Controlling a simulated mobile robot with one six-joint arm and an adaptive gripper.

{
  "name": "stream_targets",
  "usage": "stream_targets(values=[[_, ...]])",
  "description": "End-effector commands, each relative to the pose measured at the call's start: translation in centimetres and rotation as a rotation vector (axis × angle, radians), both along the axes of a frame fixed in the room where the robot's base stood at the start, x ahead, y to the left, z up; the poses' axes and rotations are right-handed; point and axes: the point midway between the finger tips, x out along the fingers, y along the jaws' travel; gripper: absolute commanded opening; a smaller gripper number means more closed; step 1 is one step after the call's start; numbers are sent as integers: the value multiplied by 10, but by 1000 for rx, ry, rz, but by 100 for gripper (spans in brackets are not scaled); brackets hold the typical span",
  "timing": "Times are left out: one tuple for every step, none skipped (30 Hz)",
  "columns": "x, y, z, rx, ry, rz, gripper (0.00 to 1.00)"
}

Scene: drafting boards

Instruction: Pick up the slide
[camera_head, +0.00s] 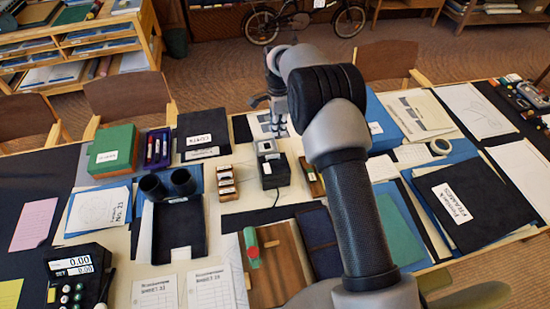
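I cannot make out with certainty which item is the slide. My gripper (279,130) points down over the far middle of the table, above a pale sheet with dark markings (253,119). A small black device with a grey-green upper part (274,176) stands just in front of it. The gripper's dark fingers are small and partly overlapped by the arm, so their opening and anything between them cannot be told.
Left of the device are small wooden blocks (226,182), a black tray (180,237) and two dark cups (183,181). Black folders (478,203) lie right. My arm hides part of the table.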

Motion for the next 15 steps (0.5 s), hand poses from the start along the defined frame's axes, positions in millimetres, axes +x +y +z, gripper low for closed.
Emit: stream_targets(values=[[-1,0,-16,-1,5,1,9],[-1,0,-22,-1,4,1,9],[-1,0,-31,-1,4,1,9],[-1,0,-38,-1,5,1,9],[-1,0,-44,-1,4,1,9],[-1,0,-53,-1,3,1,9],[-1,0,-59,-1,4,2,9],[-1,0,-65,-1,4,2,9],[-1,1,-71,0,2,2,9],[-1,1,-76,0,2,2,9],[-1,1,-80,-1,3,2,9],[-1,1,-84,0,2,2,9],[-1,1,-86,0,1,2,9],[-1,1,-88,0,1,2,9],[0,1,-90,0,0,2,9]])
